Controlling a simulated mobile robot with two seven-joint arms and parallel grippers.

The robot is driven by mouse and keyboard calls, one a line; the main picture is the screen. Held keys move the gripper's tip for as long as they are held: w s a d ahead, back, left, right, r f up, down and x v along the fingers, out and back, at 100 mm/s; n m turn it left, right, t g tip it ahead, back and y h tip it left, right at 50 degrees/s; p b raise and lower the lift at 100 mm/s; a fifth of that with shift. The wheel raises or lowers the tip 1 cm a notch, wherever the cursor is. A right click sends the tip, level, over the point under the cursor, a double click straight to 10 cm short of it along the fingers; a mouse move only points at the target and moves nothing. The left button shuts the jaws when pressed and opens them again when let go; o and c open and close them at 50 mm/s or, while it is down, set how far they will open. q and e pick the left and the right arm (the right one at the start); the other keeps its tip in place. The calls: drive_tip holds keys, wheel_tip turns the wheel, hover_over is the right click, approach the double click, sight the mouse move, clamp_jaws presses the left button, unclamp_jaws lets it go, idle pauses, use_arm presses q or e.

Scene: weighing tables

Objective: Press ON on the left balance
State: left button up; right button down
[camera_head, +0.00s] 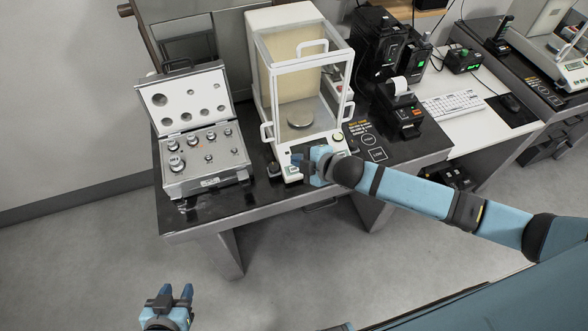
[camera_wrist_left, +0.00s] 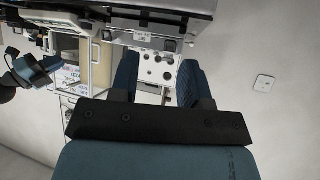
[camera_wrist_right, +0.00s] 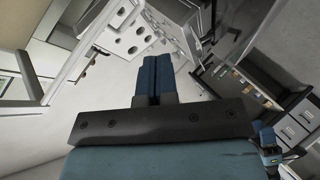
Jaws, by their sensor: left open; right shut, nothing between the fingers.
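The left balance (camera_head: 262,75) is a white instrument with a glass draft shield and a round pan (camera_head: 300,118) inside. It stands on the black-topped table in the head view. My right gripper (camera_head: 299,161) is at the balance's front panel (camera_head: 338,148) and covers part of it. Its fingers are shut and empty, as the right wrist view (camera_wrist_right: 156,62) shows. The ON button cannot be made out, and contact with the panel cannot be told. My left gripper (camera_head: 175,292) is open and empty, low in front of the table; its spread fingers show in the left wrist view (camera_wrist_left: 160,82).
An open weight case (camera_head: 205,183) with several metal weights stands left of the balance. A small printer (camera_head: 400,105) and black devices (camera_head: 378,45) stand to its right. A second balance (camera_head: 572,70) is at far right. The floor (camera_head: 100,240) at left is clear.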

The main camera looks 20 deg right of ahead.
sight(294, 169)
drive_tip(key=w+f+b, duration=0.1)
drive_tip(key=f+b, duration=0.1)
drive_tip(key=w+f+b, duration=0.1)
drive_tip(key=f+b, duration=0.1)
drive_tip(key=f, duration=0.1)
drive_tip(key=f+b, duration=0.2)
drive_tip(key=shift+w+f+b, duration=0.25)
drive_tip(key=shift+w+b, duration=0.1)
drive_tip(key=shift+w, duration=0.05)
idle(0.6)
drive_tip(key=shift+f, duration=0.1)
idle(0.9)
drive_tip(key=shift+w+f, duration=0.15)
drive_tip(key=shift+f, duration=0.15)
drive_tip(key=shift+w+f, duration=0.15)
drive_tip(key=shift+f, duration=0.2)
idle(0.6)
drive_tip(key=shift+s+r+p, duration=0.3)
drive_tip(key=shift+r+p, duration=0.4)
drive_tip(key=shift+r, duration=0.05)
